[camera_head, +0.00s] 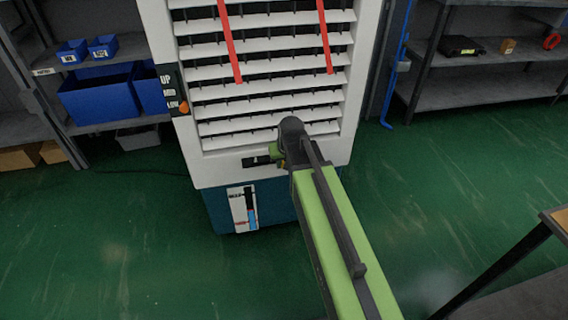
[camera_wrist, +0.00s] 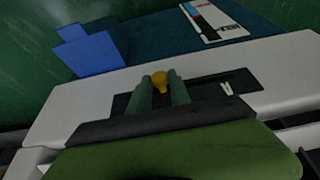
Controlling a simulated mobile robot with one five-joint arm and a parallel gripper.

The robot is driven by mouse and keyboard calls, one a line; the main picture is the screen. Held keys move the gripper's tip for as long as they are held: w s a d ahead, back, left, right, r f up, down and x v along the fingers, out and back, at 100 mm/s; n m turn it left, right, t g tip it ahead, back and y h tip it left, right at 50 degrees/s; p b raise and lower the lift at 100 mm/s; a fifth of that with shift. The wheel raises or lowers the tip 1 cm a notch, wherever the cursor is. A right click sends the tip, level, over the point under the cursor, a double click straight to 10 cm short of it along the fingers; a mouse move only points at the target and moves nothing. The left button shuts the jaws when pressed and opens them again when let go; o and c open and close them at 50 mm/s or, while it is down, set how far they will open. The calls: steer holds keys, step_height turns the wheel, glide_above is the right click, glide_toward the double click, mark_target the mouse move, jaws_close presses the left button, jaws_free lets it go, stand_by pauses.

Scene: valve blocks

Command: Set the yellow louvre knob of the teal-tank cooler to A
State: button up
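The cooler (camera_head: 360,60) stands upright, white with louvre slats above a teal tank (camera_head: 222,212). Its yellow louvre knob (camera_wrist: 159,80) sits on a dark plate (camera_wrist: 245,80) low on the front. In the wrist view a white mark, seemingly the letter A (camera_wrist: 227,88), is on the plate to the right of the knob, apart from it. My gripper (camera_wrist: 160,88) has one green finger on each side of the knob, with no clear gap; it looks shut on it. In the head view my gripper (camera_head: 278,155) and arm hide the knob and part of the plate (camera_head: 250,162).
An orange knob (camera_head: 184,107) is by LOW on a side plate marked UP, MID, LOW. Red ribbons (camera_head: 229,45) hang over the slats. Shelves with blue bins (camera_head: 100,97) stand left, more shelves (camera_head: 480,85) right. A table corner (camera_head: 555,220) is at right. Green floor is open around the cooler.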

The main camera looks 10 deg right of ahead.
jaws_close()
stand_by(0.9)
